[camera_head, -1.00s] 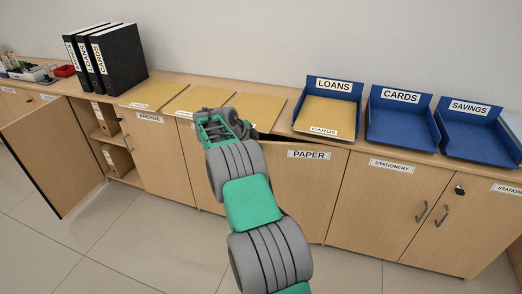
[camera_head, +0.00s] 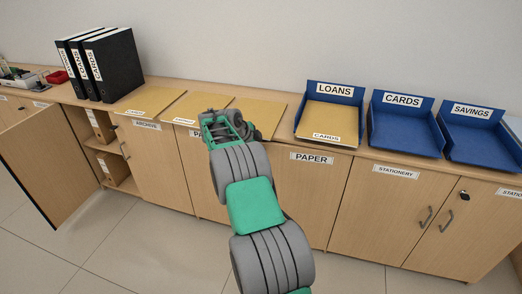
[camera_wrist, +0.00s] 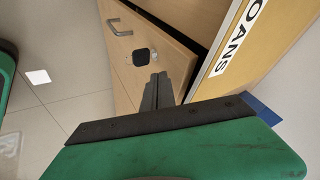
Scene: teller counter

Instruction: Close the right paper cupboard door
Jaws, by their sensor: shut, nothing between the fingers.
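The right paper cupboard door (camera_head: 308,200), pale wood with a PAPER label, looks nearly flush with the cupboard front in the head view. My arm covers its left part, handle side included. In the wrist view a wooden door face (camera_wrist: 125,62) shows a metal handle and a black lock, with a dark gap along its upper edge. I cannot tell how wide the gap is. My gripper (camera_wrist: 157,92) is shut and empty, its fingertips at or close to the door face; contact is unclear. It also shows in the head view (camera_head: 225,124), near the counter's front edge.
The archive cupboard door (camera_head: 45,160) stands wide open at the left. Folders (camera_head: 190,107), black binders (camera_head: 115,65) and blue trays (camera_head: 405,125) stand on the counter. The stationery doors (camera_head: 390,215) at the right are shut. The floor in front is clear.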

